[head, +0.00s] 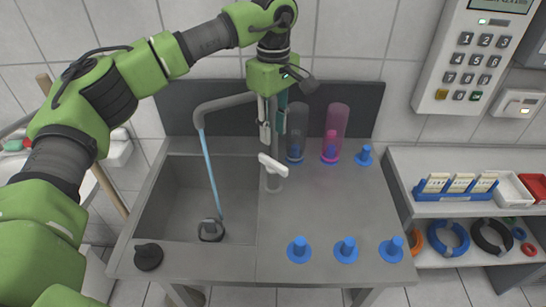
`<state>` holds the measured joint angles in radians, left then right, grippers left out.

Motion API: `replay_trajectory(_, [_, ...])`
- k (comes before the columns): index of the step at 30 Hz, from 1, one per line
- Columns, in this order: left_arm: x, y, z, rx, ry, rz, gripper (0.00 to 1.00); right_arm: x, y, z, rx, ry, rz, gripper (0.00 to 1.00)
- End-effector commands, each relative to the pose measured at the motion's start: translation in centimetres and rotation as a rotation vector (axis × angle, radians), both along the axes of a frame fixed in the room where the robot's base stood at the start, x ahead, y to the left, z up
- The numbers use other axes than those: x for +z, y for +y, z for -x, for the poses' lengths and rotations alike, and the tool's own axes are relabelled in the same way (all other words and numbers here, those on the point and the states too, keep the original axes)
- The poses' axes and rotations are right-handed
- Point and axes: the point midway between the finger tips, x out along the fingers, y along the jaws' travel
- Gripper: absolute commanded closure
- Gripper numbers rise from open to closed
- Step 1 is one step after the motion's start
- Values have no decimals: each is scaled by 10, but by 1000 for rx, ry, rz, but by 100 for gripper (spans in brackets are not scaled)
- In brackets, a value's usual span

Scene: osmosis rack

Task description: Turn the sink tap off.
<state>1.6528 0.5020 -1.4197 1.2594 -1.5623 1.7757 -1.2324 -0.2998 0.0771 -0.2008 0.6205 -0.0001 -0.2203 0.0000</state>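The grey sink tap (225,103) stands at the right side of the sink basin (165,205), its spout reaching left over the basin. A blue water stream (209,172) runs from the spout into the basin. The tap's white lever (272,165) sticks out on its post, tilted down to the right. My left gripper (272,134) points down just above and behind the lever, in front of the tap's post. Its two fingers are apart with nothing visibly held between them. Contact with the lever does not show. My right gripper is out of view.
Clear and pink cylinders (336,128) stand at the back of the counter (325,205), with several blue stoppers (346,250) on it. A dark stopper (148,257) lies at the front left. A shelf (440,209) with racks and rings stands right. The counter's middle is free.

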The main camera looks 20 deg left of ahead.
Motion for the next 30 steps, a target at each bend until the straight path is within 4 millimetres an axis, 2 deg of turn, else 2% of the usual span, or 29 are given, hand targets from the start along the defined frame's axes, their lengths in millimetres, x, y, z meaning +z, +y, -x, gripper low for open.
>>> replay_trajectory(9, [-66,0,1,2,5,1,72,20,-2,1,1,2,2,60])
replay_trajectory(15, [-93,-1,1,2,2,2,72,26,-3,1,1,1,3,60])
replay_trajectory(19, [-101,0,1,1,2,1,72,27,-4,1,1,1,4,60])
replay_trajectory(27, [-103,-1,0,1,0,2,72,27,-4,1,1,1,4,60])
replay_trajectory(28, [-103,-1,0,1,0,2,75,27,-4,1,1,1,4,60])
replay_trajectory(30, [-103,-1,0,1,0,2,93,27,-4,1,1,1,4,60])
